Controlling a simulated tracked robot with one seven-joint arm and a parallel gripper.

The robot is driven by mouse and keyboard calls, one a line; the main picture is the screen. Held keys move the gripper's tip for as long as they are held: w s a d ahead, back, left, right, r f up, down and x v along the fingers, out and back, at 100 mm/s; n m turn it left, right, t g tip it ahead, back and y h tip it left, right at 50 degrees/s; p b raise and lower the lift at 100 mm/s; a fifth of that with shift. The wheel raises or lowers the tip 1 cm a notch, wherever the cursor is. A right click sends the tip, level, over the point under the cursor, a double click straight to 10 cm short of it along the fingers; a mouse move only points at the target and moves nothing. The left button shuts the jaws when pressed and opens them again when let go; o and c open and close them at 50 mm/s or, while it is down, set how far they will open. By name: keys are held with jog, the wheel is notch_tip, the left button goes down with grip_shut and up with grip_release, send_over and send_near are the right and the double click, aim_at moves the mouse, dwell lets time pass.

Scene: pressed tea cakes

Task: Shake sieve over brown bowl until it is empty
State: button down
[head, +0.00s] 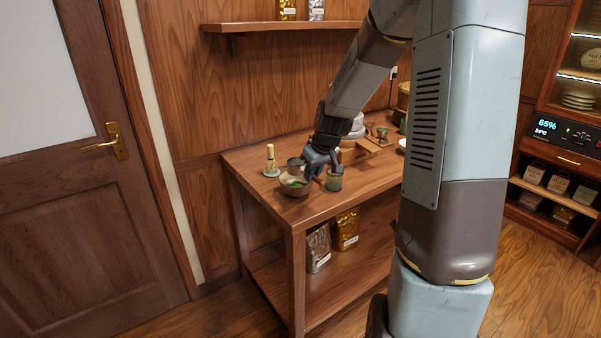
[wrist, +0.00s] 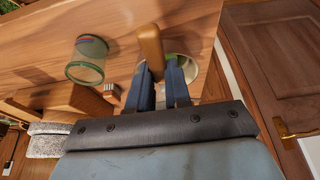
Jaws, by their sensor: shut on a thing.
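My gripper (head: 316,165) is over the near left part of the wooden table, shut on a wooden handle (wrist: 151,45), which I take to be the sieve's. A small dark round thing (head: 296,163), likely the sieve's head, shows just left of the gripper, above and behind the brown bowl (head: 294,189). Green powder shows in the bowl. The inside of the sieve cannot be seen. In the wrist view, my gripper (wrist: 160,80) partly hides a pale round rim behind the fingers; I cannot tell if it is sieve or bowl.
A green cup (head: 334,181) stands close right of the bowl and also shows in the wrist view (wrist: 88,60). A whisk on its stand (head: 271,161) is to the left. Other tea things (head: 370,138) stand farther back on the table (head: 350,203). The front left corner is bare.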

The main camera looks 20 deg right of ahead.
jog(key=shift+w+d, duration=0.15)
jog(key=shift+d, duration=0.35)
jog(key=shift+r, duration=0.1)
jog(key=shift+r, duration=2.4)
